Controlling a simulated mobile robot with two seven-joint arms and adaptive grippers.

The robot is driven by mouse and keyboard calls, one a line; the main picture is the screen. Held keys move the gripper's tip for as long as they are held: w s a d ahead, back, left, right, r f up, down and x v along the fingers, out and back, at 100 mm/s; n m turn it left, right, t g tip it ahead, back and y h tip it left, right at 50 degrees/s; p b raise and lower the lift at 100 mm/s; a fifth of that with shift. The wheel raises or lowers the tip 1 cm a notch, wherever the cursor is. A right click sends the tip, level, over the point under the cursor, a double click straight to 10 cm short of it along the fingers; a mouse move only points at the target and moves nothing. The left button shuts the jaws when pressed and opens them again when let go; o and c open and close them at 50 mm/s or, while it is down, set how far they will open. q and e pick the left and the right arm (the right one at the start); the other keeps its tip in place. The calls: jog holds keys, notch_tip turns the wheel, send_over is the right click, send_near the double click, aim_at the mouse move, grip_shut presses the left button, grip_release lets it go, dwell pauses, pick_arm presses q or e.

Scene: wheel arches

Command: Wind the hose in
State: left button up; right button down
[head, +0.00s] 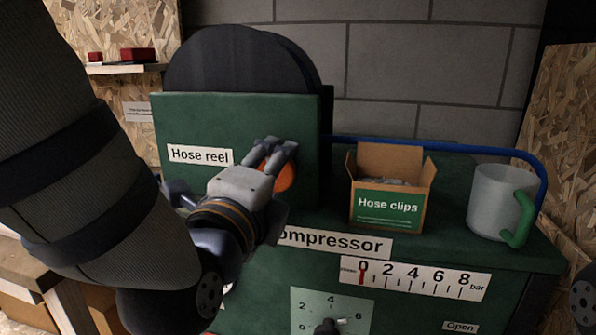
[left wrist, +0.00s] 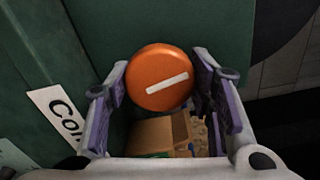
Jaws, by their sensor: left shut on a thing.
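The green hose reel (head: 235,120) with its dark round drum (head: 235,62) stands on the green compressor (head: 420,245). A blue hose (head: 450,146) runs right from the reel, behind the clip box, and bends down beside the mug. Its far end is hard to make out there. My left gripper (head: 273,158) is at the reel's front, shut on the orange knob (head: 285,178). In the left wrist view the round knob (left wrist: 160,78) with a white bar sits between the fingers. Part of the knob is hidden by the gripper in the head view. My right gripper is not in view.
An open cardboard box of hose clips (head: 388,205) and a grey mug (head: 493,202) with a green handle stand on the compressor top, right of the reel. A pressure scale (head: 415,279) has its red pointer at 0. A dial plate (head: 330,310) is below.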

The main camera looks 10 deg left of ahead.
pick_arm(q)
jog(key=shift+r, duration=0.25)
jog(key=o, duration=1.2)
jog(key=shift+f, duration=0.15)
